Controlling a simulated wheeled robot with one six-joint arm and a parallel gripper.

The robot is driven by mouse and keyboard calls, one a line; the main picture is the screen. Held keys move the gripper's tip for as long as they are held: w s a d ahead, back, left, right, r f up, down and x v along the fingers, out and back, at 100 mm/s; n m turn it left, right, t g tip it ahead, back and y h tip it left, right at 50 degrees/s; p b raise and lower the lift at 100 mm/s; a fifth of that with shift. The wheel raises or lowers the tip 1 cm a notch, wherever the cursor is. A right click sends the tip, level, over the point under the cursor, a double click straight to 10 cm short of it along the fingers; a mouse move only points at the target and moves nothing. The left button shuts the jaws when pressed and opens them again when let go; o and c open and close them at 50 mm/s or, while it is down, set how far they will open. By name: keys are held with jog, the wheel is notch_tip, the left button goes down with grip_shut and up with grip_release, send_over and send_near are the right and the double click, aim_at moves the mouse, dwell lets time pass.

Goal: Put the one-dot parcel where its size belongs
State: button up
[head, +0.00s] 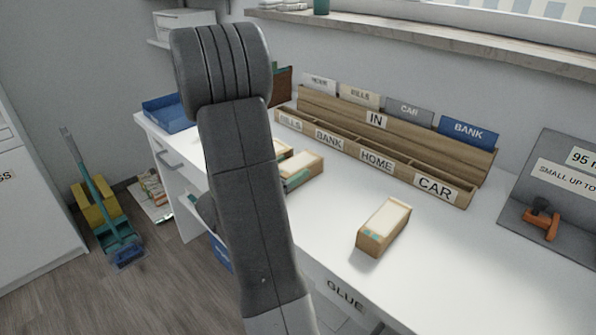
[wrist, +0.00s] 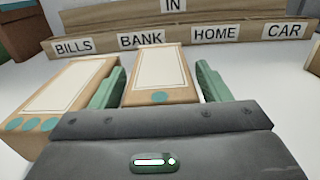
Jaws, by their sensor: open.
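The one-dot parcel (wrist: 158,72) is a tan box with a pale label and one teal dot, lying on the white desk. In the wrist view my gripper (wrist: 159,84) is open, with one green finger on each side of this parcel. The left finger is close to it, and a gap shows at the right finger. In the head view the parcel (head: 304,163) shows just right of my arm, which hides part of that area. A three-dot parcel (wrist: 62,95) lies beside it on the left, beyond the left finger.
Another parcel (head: 383,227) lies apart on the right. A wooden letter rack (head: 330,139) stands behind, labelled BILLS, BANK, HOME and CAR. A grey board (head: 557,190) at the far right has a partly cut-off sign reading "SMALL UP TO".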

jog(key=shift+w+d, duration=0.5)
jog(key=c, duration=1)
